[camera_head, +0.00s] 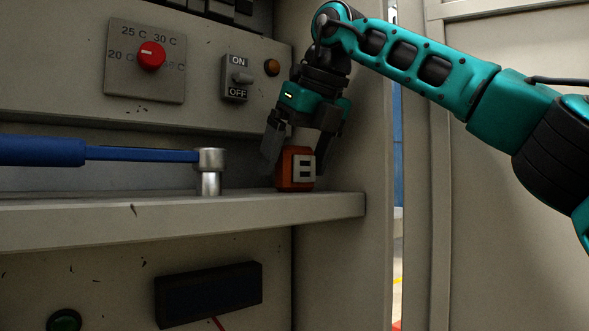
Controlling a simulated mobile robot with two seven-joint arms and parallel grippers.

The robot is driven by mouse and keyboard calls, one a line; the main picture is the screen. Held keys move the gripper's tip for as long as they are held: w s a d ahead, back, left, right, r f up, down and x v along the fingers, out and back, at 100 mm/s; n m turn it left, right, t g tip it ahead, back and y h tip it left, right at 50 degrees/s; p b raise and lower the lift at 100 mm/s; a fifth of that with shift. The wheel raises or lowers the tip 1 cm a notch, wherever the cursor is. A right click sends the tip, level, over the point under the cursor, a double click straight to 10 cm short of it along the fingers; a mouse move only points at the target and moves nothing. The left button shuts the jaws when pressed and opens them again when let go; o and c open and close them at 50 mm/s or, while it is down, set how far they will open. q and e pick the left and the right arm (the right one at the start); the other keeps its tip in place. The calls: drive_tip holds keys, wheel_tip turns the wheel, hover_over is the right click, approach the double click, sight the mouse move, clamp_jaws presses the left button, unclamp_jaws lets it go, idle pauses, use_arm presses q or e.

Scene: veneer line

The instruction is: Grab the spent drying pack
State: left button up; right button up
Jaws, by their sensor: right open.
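The pack (283,172), a small orange-red block with a pale grey marked plate on its front, stands on the shelf (150,221) near its right end. My right gripper (297,155) points down just above and around the pack. Its dark fingers are apart, one on the left side of the block and one on the right behind it. I cannot tell whether either finger touches the pack. The pack's back is hidden. My left gripper is not in view.
A blue-handled hammer-like tool (208,172) with a metal head lies left of the pack. Behind are a red dial (151,56), an ON/OFF switch (239,78) and an amber lamp (272,67). The cabinet side wall (345,155) is close on the right. A dark box (209,295) sits below.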

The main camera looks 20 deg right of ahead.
drive_tip(key=shift+w+f, duration=0.25)
drive_tip(key=shift+f, duration=0.3)
drive_tip(key=shift+c, duration=0.4)
drive_tip(key=c, duration=1)
